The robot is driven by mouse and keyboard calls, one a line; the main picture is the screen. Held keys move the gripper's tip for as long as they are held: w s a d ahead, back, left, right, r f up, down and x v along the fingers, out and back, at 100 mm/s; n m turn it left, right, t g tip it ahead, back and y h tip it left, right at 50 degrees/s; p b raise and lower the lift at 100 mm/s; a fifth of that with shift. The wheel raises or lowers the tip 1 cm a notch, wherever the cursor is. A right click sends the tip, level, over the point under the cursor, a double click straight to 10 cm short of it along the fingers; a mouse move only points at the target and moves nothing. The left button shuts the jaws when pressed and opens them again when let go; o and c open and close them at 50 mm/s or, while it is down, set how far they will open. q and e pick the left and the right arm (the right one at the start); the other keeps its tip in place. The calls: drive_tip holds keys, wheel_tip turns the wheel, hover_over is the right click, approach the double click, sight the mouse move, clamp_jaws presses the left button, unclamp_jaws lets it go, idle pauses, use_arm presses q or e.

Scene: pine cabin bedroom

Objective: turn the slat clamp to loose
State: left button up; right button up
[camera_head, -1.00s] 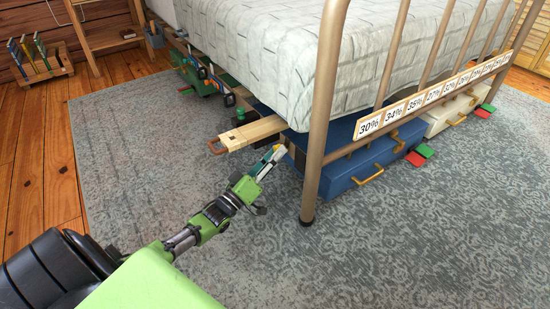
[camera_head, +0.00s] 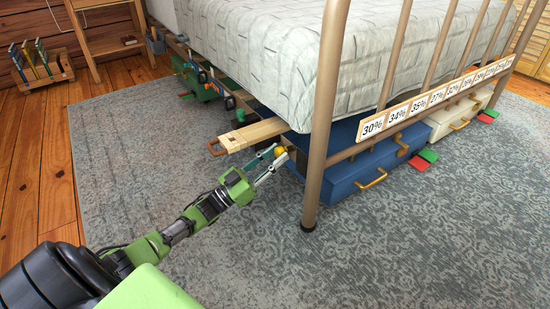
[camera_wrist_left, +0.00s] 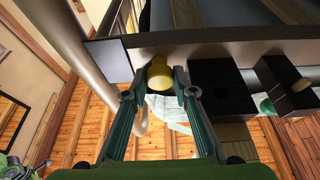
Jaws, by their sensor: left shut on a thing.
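A round yellow knob (camera_head: 280,151), which looks like the slat clamp's knob, sits at the near side of the bed frame, beside the bed's corner post. My left gripper (camera_head: 274,158) reaches it from the front left, with its fingers on either side of the knob. In the left wrist view the yellow knob (camera_wrist_left: 158,76) is between the fingertips, and the gripper is shut on it. The clamp's body behind it is mostly hidden, so I cannot tell its setting. My right gripper is not in view.
A wooden slat (camera_head: 252,134) with a brown handle juts out left of the knob. The metal bed post (camera_head: 322,125) stands close on the right. A blue case (camera_head: 350,165) lies under the bed. Green tools (camera_head: 205,80) line the far rail. The grey rug (camera_head: 400,255) in front is clear.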

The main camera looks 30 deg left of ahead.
use_arm(q)
drive_tip(key=shift+f, duration=0.1)
idle(0.3)
drive_tip(key=o, duration=1.1)
drive_tip(key=shift+s, duration=0.1)
drive_tip(key=v, duration=0.8)
drive_tip(key=shift+d, duration=0.15)
